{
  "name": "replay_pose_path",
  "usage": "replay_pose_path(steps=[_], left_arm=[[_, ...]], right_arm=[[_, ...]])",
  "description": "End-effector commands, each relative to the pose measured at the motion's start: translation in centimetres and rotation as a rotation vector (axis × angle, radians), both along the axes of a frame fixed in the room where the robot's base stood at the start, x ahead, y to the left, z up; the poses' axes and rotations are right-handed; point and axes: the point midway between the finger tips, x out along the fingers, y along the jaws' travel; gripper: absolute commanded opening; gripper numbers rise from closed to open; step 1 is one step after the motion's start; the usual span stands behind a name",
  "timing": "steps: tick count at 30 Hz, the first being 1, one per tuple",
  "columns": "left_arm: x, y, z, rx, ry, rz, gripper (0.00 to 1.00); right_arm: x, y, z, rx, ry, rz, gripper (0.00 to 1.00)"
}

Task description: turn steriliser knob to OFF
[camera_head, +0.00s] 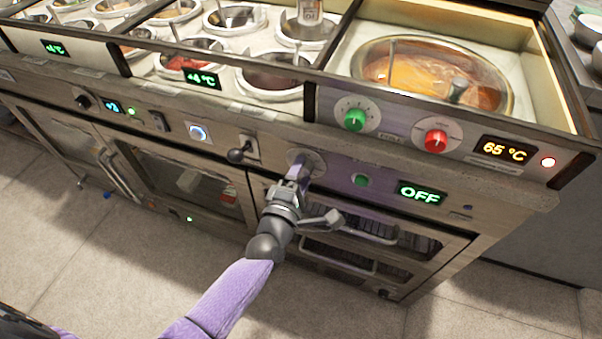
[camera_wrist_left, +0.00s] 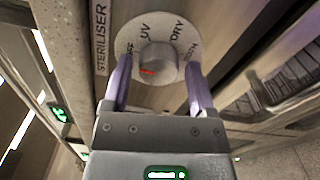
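The steriliser knob (camera_wrist_left: 158,62) is a grey round knob on a pale dial (camera_wrist_left: 125,42) in the left wrist view. The dial reads UV at the top and DRY to its right; two side labels are partly hidden by my fingers. A red mark on the knob faces the lower left. My left gripper (camera_wrist_left: 160,75) is open, one purple finger on each side of the knob, with visible gaps. In the head view my left gripper (camera_head: 302,172) is at the dial (camera_head: 315,158) on the front panel, hiding most of the knob. My right gripper is not in view.
A green OFF display (camera_head: 421,194) and a green button (camera_head: 361,180) are right of the dial. A black-balled lever (camera_head: 238,155) is to its left. Green (camera_head: 354,119) and red (camera_head: 436,141) knobs sit above. Handled drawers (camera_head: 350,235) lie below.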

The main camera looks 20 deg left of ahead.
Motion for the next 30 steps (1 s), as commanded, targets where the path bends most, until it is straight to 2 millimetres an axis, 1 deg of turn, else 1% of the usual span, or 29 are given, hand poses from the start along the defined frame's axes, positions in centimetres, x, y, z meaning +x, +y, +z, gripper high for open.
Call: replay_pose_path(steps=[1,2,9,11,14,18,22,25,30], left_arm=[[0.0,0.0,0.0,0.0,0.0,0.0,0.85],[0.0,0.0,0.0,0.0,-0.001,0.0,0.89],[0.0,0.0,0.1,0.001,-0.001,0.0,0.89],[-0.3,0.0,0.1,0.001,-0.001,0.0,0.89],[-1.8,0.1,0.3,0.003,0.001,-0.001,0.89],[-5.3,0.2,0.4,0.003,0.001,-0.002,0.89],[-8.2,0.3,0.3,0.004,0.001,-0.001,0.89],[-9.4,0.3,0.2,0.001,-0.001,-0.001,0.89],[-10.0,0.3,0.0,0.001,-0.001,0.0,0.89]], right_arm=[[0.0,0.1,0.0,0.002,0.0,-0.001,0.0],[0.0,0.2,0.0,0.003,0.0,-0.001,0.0],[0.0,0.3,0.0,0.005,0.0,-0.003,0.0],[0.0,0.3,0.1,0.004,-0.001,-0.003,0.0],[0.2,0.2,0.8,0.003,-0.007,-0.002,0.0],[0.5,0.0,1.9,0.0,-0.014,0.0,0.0],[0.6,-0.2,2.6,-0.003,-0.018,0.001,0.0],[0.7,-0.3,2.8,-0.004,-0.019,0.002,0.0],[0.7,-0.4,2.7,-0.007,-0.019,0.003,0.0]])
